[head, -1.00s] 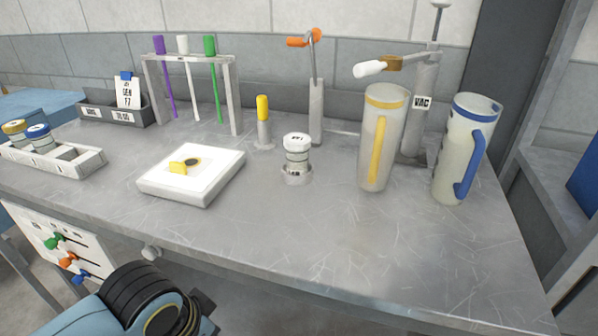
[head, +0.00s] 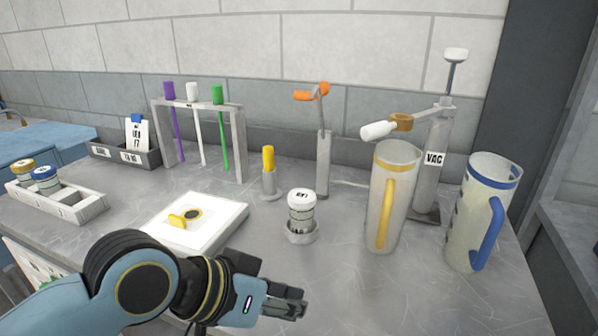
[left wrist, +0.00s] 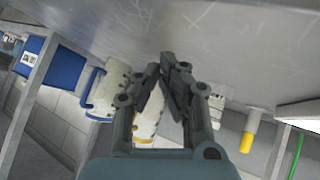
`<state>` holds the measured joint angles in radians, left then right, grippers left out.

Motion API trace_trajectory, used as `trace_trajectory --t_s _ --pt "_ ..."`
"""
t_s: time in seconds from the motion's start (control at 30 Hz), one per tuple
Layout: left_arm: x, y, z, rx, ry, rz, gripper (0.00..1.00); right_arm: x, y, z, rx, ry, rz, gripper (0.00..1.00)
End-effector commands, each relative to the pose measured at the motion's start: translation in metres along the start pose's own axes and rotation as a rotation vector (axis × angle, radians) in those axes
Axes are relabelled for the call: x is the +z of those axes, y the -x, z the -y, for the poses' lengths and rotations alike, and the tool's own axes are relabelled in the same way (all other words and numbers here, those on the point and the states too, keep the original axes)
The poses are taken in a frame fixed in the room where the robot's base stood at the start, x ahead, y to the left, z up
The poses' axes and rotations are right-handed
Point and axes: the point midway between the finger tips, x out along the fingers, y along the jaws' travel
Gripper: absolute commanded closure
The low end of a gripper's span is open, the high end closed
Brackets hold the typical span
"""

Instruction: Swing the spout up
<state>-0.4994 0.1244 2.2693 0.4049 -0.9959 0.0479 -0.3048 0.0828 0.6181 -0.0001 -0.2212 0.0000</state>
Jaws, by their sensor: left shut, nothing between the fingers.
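The VAC pump (head: 431,165) stands upright at the back right of the bench. A white arm with a brass joint (head: 385,127), apparently the spout, sticks out leftward from its upper part, above the yellow-handled jug (head: 390,200). A grey post (head: 323,165) further left carries an orange bent piece (head: 311,94); I cannot tell whether this is a spout. My left gripper (head: 290,302) is shut and empty near the bench's front, well apart from both. Its fingers also show in the left wrist view (left wrist: 170,65). My right gripper is out of view.
A blue-handled jug (head: 482,215) stands right of the pump. A white-capped jar (head: 301,212), a yellow-topped peg (head: 268,172), a white pad (head: 222,217) and a rod rack (head: 238,140) occupy the middle and left. Bare bench lies before the jar.

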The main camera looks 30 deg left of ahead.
Motion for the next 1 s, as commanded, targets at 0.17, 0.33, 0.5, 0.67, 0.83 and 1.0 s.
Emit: trace_trajectory --t_s 0.17,0.33,0.5,0.67,0.83,1.0 --pt "-0.077 0.001 -0.031 0.22 0.228 -0.318 1.0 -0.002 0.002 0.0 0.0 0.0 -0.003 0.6" --pt "-0.168 0.034 -0.011 0.418 0.646 -0.73 1.0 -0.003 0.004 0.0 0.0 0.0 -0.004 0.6" --pt "-0.204 0.06 0.045 0.468 1.01 -1.003 1.0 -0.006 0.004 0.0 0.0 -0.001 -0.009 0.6" --pt "-0.209 0.068 0.074 0.462 1.165 -1.107 1.0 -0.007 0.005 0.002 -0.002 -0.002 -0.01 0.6" --pt "-0.222 0.064 0.081 0.461 1.183 -1.12 1.0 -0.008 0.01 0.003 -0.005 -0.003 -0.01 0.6" --pt "-0.251 0.051 0.088 0.462 1.179 -1.121 1.0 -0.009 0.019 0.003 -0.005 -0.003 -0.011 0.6"
